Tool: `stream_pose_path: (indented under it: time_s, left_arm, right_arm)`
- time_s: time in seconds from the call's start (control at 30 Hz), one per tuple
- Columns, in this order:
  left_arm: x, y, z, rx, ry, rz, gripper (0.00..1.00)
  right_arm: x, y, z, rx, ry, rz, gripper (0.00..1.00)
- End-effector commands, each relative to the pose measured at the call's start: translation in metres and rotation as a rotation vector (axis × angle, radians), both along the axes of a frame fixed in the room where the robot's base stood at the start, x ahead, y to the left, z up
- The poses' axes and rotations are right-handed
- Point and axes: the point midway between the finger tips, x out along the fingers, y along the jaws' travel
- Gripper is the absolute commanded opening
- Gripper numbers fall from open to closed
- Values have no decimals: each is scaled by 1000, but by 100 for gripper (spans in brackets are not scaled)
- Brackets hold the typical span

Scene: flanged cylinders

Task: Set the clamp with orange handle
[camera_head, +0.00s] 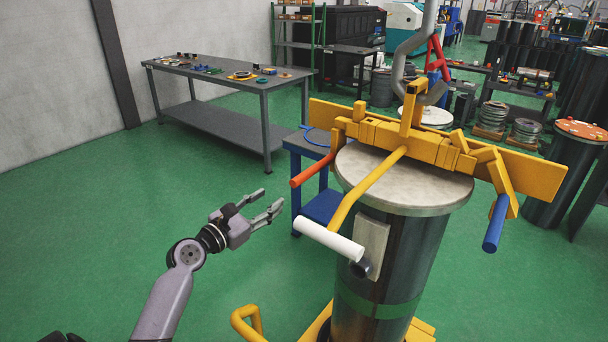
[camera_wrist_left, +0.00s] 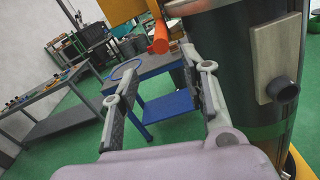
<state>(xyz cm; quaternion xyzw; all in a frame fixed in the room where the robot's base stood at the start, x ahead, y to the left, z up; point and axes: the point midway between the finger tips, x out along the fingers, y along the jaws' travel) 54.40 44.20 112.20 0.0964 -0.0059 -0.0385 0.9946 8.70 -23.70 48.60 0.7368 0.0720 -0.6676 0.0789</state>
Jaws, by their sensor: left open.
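The yellow clamp (camera_head: 430,148) lies across the top of a dark flanged cylinder (camera_head: 375,275) with a pale lid (camera_head: 400,182). Its orange handle (camera_head: 312,170) sticks out at the left; its end also shows in the left wrist view (camera_wrist_left: 160,38). A white handle (camera_head: 328,239) points toward me and a blue handle (camera_head: 496,223) hangs at the right. My left gripper (camera_head: 274,203) is open and empty, left of the cylinder and below the orange handle, apart from both. In the left wrist view its fingers (camera_wrist_left: 162,110) are spread with nothing between them. My right gripper is not in view.
A hoist hook (camera_head: 408,65) meets the clamp's top. A blue side table (camera_head: 318,205) stands behind the orange handle. A grey workbench (camera_head: 228,84) with small parts is at the back left. A yellow bar (camera_head: 247,322) rises near the cylinder's base. The green floor at left is clear.

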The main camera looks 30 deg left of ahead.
Motion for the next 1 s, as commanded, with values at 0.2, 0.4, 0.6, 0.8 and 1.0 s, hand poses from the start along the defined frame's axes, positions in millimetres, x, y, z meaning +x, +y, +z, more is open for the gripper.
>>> stream_pose_path:
  time_s: [0.2, 0.4, 0.6, 0.8, 1.0]
  left_arm:
    - [50, -4, 4, 0, -2, 0, 41]
    - [93, -7, 3, 1, -2, 0, 41]
    - [125, -10, 1, 2, 0, 0, 41]
    - [141, -11, 1, 2, 0, 0, 41]
    - [143, -11, 1, 3, 1, -1, 41]
  right_arm:
    - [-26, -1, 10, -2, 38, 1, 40]
    - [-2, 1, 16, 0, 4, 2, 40]
    - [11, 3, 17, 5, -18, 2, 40]
    - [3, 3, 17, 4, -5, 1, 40]
    - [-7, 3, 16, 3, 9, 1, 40]
